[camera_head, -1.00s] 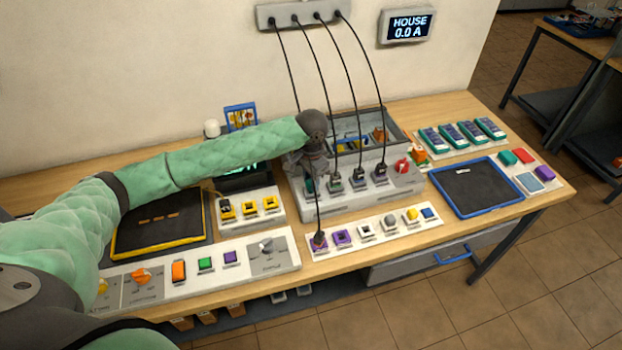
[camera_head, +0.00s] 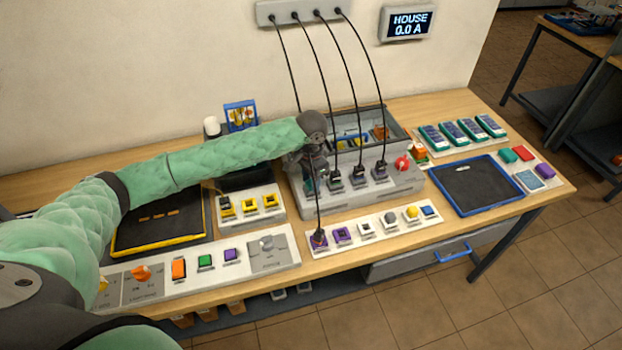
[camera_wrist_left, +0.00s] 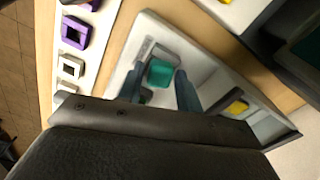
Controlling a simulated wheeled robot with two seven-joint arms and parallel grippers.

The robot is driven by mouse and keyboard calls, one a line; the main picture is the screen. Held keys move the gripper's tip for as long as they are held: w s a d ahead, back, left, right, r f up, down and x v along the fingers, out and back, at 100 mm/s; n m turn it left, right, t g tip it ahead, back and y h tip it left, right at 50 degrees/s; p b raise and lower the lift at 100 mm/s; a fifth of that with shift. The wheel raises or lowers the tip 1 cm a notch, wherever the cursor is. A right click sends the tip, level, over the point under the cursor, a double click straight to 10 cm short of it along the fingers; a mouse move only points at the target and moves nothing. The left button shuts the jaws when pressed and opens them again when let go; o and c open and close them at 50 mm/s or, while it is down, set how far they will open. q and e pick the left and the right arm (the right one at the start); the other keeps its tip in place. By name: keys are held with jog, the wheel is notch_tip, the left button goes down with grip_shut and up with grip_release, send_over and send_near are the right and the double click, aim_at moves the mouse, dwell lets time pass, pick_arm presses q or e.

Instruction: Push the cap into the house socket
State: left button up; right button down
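A teal cap (camera_wrist_left: 160,72) shows in the left wrist view at the grey box (camera_head: 345,203). It lies between the two fingertips of my left gripper (camera_wrist_left: 160,82), which stand apart with a narrow gap visible on each side of it. In the head view my left gripper (camera_head: 309,168) points down over the left end of the box, with the cap (camera_head: 309,187) mostly hidden below it. How deep the cap sits is hidden. The house display (camera_head: 408,24) on the wall reads 0.0 A. My right gripper is not in view.
A red knob (camera_head: 402,163) is at the box's right. A blue-rimmed tray (camera_head: 475,211) lies further right.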

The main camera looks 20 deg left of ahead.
aim_at(311, 182)
pick_arm(q)
notch_tip(311, 182, up, 3)
jog(key=p, duration=0.3)
jog(key=shift+r, duration=0.1)
jog(key=shift+r+p, duration=0.95)
jog(key=shift+r, duration=3)
